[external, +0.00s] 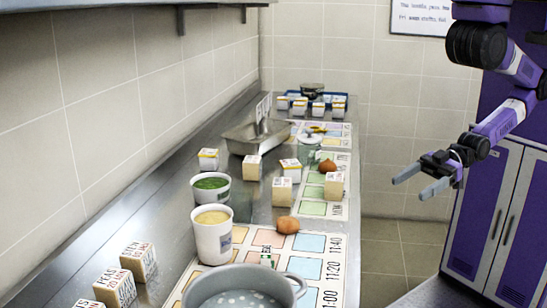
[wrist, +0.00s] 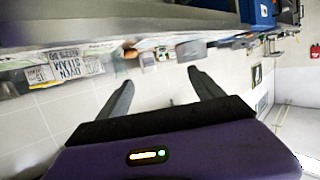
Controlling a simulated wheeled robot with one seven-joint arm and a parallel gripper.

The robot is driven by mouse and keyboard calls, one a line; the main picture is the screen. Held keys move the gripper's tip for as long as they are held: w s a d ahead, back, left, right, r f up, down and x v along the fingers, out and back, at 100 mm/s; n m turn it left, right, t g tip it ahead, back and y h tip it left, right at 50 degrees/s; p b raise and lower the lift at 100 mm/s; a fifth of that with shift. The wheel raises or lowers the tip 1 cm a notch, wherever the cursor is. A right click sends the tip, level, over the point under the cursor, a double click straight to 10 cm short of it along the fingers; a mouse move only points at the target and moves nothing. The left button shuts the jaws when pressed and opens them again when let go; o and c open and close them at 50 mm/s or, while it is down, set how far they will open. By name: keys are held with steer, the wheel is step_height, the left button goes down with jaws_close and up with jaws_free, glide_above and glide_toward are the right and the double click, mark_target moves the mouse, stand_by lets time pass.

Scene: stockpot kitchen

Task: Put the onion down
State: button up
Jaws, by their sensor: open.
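One brown onion (external: 288,225) rests on the counter at the edge of the near chart sheet, just behind the big pot. A second brown onion (external: 327,166) sits farther back on the green-squared chart. My gripper (external: 414,185) is open and empty, held in the air to the right of the counter, apart from both onions. In the wrist view the open fingers of my gripper (wrist: 161,77) have nothing between them. A small brown shape there, past the left fingertip, may be an onion; I cannot tell which.
A grey pot (external: 240,289) stands at the near end of the steel counter. A tub with yellow contents (external: 212,240), a tub with green contents (external: 210,190) and several lettered blocks stand to its left and behind. A blue tray (external: 341,99) is at the far end. Purple cabinets stand at right.

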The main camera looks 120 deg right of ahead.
steer(key=shift+o, duration=0.2)
steer(key=shift+s+a+r+n+y, duration=0.2)
steer(key=shift+a+r+n+y, duration=0.1)
steer(key=shift+a+y, duration=0.25)
steer(key=shift+s+a+r+n+y, duration=0.15)
steer(key=shift+a+n+y, duration=0.2)
steer(key=shift+a, duration=0.3)
